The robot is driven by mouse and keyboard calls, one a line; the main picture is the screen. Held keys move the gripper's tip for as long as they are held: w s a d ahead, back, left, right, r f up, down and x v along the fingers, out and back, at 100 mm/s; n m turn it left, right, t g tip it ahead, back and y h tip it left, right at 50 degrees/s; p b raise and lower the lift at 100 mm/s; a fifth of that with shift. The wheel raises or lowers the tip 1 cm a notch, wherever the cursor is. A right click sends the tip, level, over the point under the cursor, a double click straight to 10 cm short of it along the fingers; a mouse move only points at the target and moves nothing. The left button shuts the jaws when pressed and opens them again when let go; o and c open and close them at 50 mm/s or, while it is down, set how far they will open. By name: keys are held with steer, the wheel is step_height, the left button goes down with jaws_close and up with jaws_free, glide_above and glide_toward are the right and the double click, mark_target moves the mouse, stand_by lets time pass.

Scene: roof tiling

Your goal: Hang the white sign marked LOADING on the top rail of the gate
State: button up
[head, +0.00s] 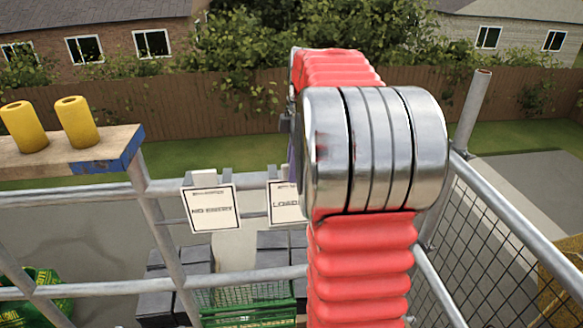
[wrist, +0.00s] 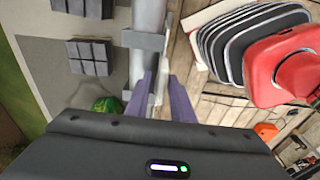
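The white LOADING sign (head: 285,205) hangs by a grey hook over the gate's top rail (head: 165,187), right of the white NO ENTRY sign (head: 211,209). My arm hides its right part. In the wrist view the rail (wrist: 148,15) runs up the picture with a grey hook (wrist: 145,40) across it. My gripper (wrist: 162,78) is at the rail just below that hook, its two purple fingers apart. A thin pale edge shows between them, and I see no finger clearly pressing on it. In the head view my arm mostly hides the gripper.
A wooden plank (head: 60,155) with two yellow cylinders (head: 75,121) is at left. Mesh railing (head: 490,240) stands at right. Dark blocks (head: 175,285) and a green crate (head: 245,300) lie beyond the gate. Dark plates (wrist: 245,40) and a red object (wrist: 285,65) sit on wooden decking.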

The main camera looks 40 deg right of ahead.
jaws_close()
steer(key=shift+c, duration=2.1)
jaws_free()
jaws_close()
steer(key=shift+r, duration=0.15)
steer(key=shift+s+r, duration=0.1)
steer(key=shift+r, duration=2.3)
